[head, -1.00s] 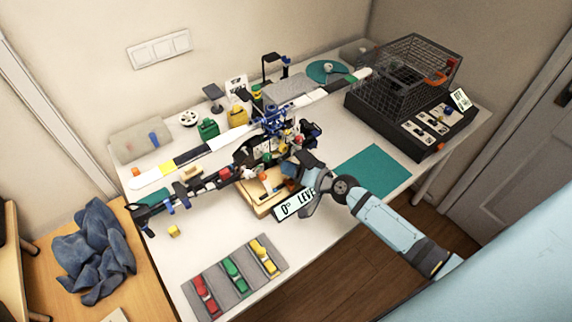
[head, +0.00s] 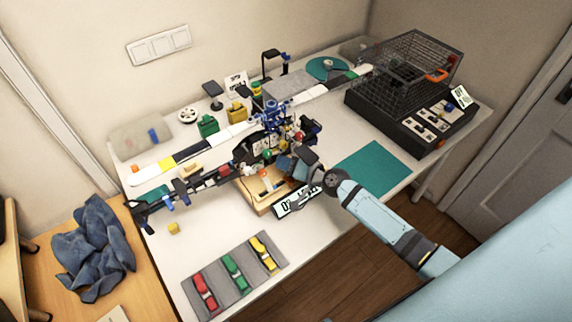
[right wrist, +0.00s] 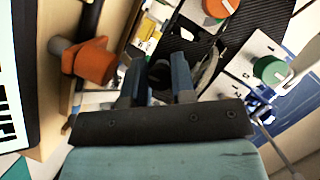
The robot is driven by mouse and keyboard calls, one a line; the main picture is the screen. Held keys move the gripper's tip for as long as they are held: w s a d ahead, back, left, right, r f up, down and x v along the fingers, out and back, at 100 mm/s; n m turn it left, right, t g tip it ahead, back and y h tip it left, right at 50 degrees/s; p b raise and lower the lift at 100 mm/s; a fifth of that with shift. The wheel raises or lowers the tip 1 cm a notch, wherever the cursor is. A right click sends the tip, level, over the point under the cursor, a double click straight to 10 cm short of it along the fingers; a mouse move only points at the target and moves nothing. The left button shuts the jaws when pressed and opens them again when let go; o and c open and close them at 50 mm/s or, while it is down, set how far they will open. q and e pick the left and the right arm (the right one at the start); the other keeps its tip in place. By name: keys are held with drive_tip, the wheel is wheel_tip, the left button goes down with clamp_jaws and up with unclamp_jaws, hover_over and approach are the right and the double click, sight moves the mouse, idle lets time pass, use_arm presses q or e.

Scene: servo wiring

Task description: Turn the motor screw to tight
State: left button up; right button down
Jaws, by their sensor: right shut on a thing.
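The drone-like aircraft model with long wings (head: 215,143) and a black centre body lies across the white table. My right gripper (head: 287,163) reaches in from the right to its near side, by the centre body. In the right wrist view, the two blue-grey fingers (right wrist: 159,80) are shut on a dark round piece (right wrist: 158,72), which looks like the motor screw. Its marking and turn angle are hidden between the fingers. Near it are an orange knob (right wrist: 216,7) and a green knob (right wrist: 270,70) on white plates. My left gripper does not show.
An orange part (right wrist: 92,62) stands left of the fingers. A sign reading LEVEL (head: 290,208) sits just in front of the model, partly behind my wrist. A wire basket (head: 400,75) stands at the back right. A grey mat (head: 218,302) holds coloured parts. The teal mat (head: 372,168) is bare.

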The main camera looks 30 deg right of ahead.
drive_tip(key=shift+f+m+b, duration=0.15)
drive_tip(key=shift+m+b, duration=0.25)
drive_tip(key=shift+b, duration=0.2)
drive_tip(key=shift+r, duration=0.2)
drive_tip(key=c, duration=0.9)
unclamp_jaws()
drive_tip(key=shift+c, duration=0.2)
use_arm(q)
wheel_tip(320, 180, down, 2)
use_arm(e)
drive_tip(key=shift+s+d, duration=0.2)
drive_tip(key=shift+s, duration=0.15)
use_arm(q)
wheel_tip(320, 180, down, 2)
drive_tip(key=b, duration=0.2)
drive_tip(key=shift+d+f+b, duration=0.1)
drive_tip(key=shift+b, duration=0.2)
use_arm(e)
drive_tip(key=v, duration=1.3)
drive_tip(key=shift+d+f, duration=0.15)
drive_tip(key=shift+f, duration=0.05)
